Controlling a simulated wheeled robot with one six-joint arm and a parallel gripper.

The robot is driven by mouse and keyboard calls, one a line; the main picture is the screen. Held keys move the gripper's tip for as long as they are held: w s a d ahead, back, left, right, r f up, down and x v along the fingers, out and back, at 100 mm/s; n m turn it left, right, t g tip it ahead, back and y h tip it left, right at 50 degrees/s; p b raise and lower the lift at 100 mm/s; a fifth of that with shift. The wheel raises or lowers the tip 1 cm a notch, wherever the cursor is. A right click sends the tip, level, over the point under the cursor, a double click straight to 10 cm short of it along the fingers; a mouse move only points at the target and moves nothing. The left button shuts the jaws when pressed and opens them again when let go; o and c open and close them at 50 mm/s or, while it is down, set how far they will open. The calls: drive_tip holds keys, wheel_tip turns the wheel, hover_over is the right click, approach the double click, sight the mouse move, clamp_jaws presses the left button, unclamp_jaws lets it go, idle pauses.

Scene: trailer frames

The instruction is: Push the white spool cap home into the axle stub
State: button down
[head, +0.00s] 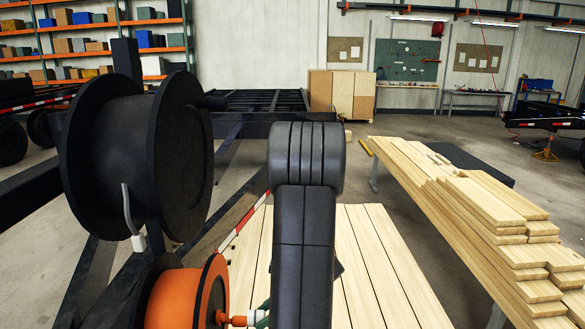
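The orange spool (176,301) with black-edged flanges stands at the bottom left, partly cut off by the picture's lower edge. A short orange axle stub (237,320) sticks out from its right side. A small white piece, apparently the spool cap (251,319), is at the stub's right end; whether it is seated or only touching is too small to tell. A green part, apparently of my gripper (263,317), shows right against the white piece. My dark arm hides the rest of the gripper, so its opening and grip are hidden.
A large black spool (125,160) stands above and behind the orange one, with a grey cable end (130,212) hanging from it. Wooden deck boards (375,270) lie below my arm. Stacked planks (490,215) fill the right side. Bare floor shows beyond.

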drive_tip(key=shift+a, duration=0.15)
drive_tip(key=shift+s+a, duration=0.1)
drive_tip(key=shift+a, duration=2.65)
drive_tip(key=shift+a, duration=0.6)
drive_tip(key=c, duration=0.8)
unclamp_jaws()
drive_tip(key=shift+c, duration=0.2)
drive_tip(key=b+v, duration=0.2)
drive_tip(key=v, duration=1.1)
drive_tip(key=shift+d+r, duration=0.3)
drive_tip(key=shift+s, duration=0.1)
